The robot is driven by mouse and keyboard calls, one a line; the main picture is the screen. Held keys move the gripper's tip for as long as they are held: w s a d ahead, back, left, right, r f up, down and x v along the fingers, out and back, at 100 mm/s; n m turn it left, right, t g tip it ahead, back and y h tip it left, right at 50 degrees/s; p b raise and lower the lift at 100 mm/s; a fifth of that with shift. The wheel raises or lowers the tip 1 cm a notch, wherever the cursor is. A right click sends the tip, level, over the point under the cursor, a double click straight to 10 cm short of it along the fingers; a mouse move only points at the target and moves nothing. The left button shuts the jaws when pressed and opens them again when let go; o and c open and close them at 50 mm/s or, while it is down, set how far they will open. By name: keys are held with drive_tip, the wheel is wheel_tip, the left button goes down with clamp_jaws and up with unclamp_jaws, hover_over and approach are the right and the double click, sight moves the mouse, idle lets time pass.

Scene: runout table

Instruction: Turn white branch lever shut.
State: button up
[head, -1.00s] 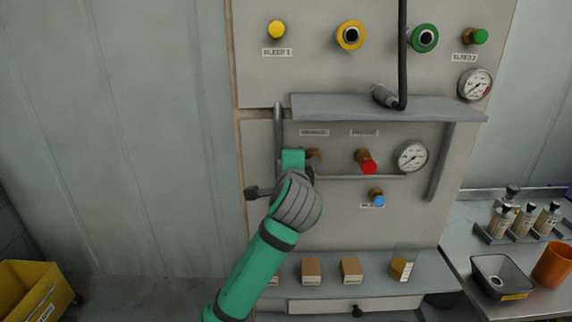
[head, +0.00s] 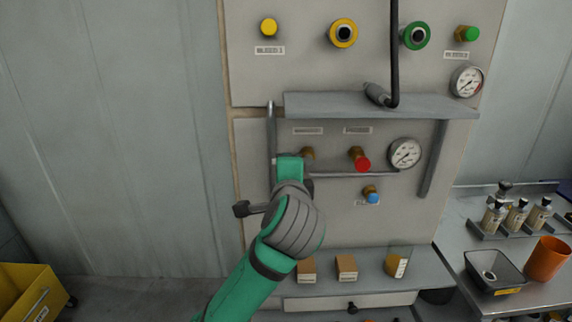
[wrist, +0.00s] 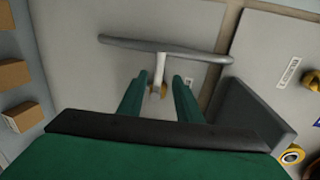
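The white lever (wrist: 158,70) shows in the wrist view, standing out from a brass valve body (wrist: 163,90). My gripper (wrist: 159,78) is open, with one green finger on each side of the lever and gaps visible between. In the head view my gripper (head: 289,168) is at the left part of the lower panel, and it hides the lever. Part of the brass valve (head: 308,153) shows just right of it, under a label too blurred to read.
A grey vertical bar (head: 271,135) runs beside my gripper, and crosses ahead of the fingers in the wrist view (wrist: 190,52). A grey shelf (head: 350,106) juts out above. A red-knobbed valve (head: 361,160), a gauge (head: 405,154) and a blue-knobbed valve (head: 371,196) lie to the right.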

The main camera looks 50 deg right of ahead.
drive_tip(key=v, duration=0.3)
drive_tip(key=shift+s+a, duration=0.15)
idle(0.5)
